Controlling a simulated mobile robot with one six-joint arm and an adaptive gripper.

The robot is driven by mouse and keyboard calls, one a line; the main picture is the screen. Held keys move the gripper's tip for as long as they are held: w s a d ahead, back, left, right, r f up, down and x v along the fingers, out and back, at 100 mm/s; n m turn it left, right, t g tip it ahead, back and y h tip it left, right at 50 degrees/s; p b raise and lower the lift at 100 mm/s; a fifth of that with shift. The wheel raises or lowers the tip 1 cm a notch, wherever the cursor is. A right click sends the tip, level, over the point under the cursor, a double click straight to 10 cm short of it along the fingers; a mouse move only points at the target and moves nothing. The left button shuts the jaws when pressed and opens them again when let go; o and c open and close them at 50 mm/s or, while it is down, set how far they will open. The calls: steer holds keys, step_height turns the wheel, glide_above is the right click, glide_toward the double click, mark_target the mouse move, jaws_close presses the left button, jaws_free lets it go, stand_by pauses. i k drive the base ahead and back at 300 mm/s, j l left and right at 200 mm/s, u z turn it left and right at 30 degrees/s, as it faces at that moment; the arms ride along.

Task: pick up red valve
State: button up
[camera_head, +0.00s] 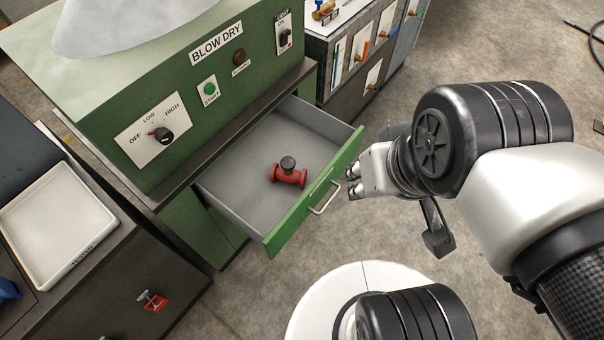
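A red valve (289,177) with a dark round cap lies in the open drawer (238,193) of the green machine. It sits near the middle of the drawer floor, close to the green front panel. My gripper (352,183) is outside the drawer, to the right of the drawer front and its handle. It is apart from the valve. Its fingertips point left and look separated, with nothing seen between them.
The green drawer front (318,194) with a metal handle (325,198) stands between my gripper and the valve. The green BLOW DRY machine (185,100) rises behind the drawer. A white tray (88,250) sits on the left counter. Open floor lies to the right.

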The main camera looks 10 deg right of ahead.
mark_target(287, 172)
steer(key=i+u, duration=0.15)
steer(key=u, duration=0.3)
steer(key=i+u, duration=0.15)
steer(key=u, duration=0.3)
steer(key=i+u, duration=0.15)
steer(key=u, duration=0.3)
